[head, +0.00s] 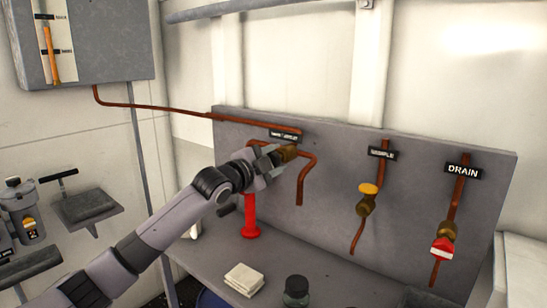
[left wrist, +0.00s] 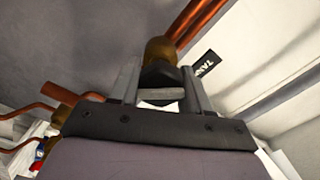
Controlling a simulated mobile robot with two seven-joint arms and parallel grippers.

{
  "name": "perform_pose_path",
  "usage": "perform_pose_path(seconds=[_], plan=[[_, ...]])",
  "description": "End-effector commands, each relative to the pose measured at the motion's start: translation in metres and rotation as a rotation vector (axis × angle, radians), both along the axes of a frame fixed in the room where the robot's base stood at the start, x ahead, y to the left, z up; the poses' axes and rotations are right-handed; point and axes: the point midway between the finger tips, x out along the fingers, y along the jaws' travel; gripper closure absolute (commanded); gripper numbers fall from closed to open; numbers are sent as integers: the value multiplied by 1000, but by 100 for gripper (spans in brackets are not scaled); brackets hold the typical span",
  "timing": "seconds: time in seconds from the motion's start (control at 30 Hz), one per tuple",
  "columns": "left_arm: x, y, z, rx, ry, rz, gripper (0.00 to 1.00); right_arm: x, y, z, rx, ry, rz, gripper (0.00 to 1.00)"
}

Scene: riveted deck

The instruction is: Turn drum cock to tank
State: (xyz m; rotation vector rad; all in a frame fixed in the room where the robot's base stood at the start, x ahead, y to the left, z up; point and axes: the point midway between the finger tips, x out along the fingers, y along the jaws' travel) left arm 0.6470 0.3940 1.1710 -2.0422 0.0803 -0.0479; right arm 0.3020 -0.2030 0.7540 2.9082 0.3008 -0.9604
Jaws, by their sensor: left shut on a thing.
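The brass drum cock (head: 288,152) sits on copper pipes on the grey panel, under a small black label (head: 284,134) too small to read surely. My left gripper (head: 272,163) reaches it from the left and is shut on its handle. In the left wrist view the dark handle (left wrist: 160,76) lies between the two fingers, with the brass body (left wrist: 160,48) behind it and a label (left wrist: 207,65) to the right. The gripper hides most of the handle in the head view, so its pointing direction is unclear. My right gripper is not in view.
Two other cocks hang to the right: one with a yellow handle (head: 369,189) and one with a red handle (head: 441,248) under DRAIN. A red post (head: 251,222), a white pad (head: 244,279) and a dark jar (head: 296,290) stand below. A grey tank (head: 110,48) with a gauge is upper left.

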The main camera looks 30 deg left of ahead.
Motion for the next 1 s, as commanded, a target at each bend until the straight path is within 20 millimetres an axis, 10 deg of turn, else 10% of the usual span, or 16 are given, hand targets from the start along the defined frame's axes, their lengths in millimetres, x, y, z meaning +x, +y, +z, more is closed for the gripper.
perform_pose_path(seconds=[1.0], plan=[[0,-2,-4,669,-51,-5,84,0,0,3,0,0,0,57]])
